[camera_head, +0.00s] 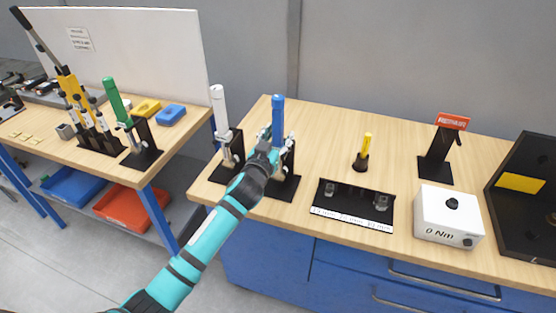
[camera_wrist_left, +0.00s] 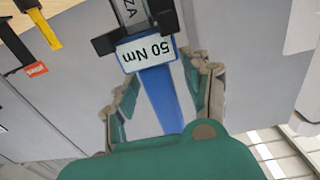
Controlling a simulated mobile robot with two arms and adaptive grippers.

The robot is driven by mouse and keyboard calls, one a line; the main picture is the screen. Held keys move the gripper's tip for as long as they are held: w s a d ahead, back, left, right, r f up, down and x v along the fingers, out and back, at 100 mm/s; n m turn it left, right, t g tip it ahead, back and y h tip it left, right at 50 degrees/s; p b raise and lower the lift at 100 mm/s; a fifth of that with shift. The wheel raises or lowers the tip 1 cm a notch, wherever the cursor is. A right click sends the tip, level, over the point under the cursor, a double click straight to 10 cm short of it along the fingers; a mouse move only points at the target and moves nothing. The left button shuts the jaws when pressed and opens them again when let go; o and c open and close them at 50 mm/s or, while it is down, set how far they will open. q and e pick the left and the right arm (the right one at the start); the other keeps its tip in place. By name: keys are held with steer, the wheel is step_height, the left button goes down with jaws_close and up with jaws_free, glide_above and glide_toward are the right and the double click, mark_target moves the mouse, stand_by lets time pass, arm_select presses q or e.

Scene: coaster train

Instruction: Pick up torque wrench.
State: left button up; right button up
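A torque wrench with a blue handle (camera_head: 277,112) stands upright in a black stand (camera_head: 283,186) near the left end of the right-hand bench. My left gripper (camera_head: 274,138) is at this wrench, in front of its handle. In the left wrist view the blue handle (camera_wrist_left: 160,100) runs between my open fingers (camera_wrist_left: 163,78), with a visible gap on both sides. A white "50 Nm" label (camera_wrist_left: 147,52) shows just beyond the fingertips. The lower part of the wrench is partly hidden by my gripper in the head view. My right gripper is not in view.
A white-handled wrench (camera_head: 219,108) stands close on the left, and a green-handled one (camera_head: 115,100) on the left table. To the right are a small yellow-handled tool (camera_head: 365,148), a black tray (camera_head: 352,203) and a white "0 Nm" box (camera_head: 447,216).

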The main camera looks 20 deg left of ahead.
mark_target(276, 128)
arm_select(q)
jaws_close()
steer(key=shift+w+r, duration=0.1)
steer(key=shift+r, duration=0.05)
steer(key=shift+r, duration=0.1)
steer(key=shift+r+b, duration=0.35)
steer(key=shift+r, duration=1.3)
steer(key=shift+s, duration=0.6)
steer(key=s+a+b, duration=0.1)
steer(key=s+b, duration=0.2)
steer(key=s, duration=1.4)
steer(key=shift+b, duration=0.35)
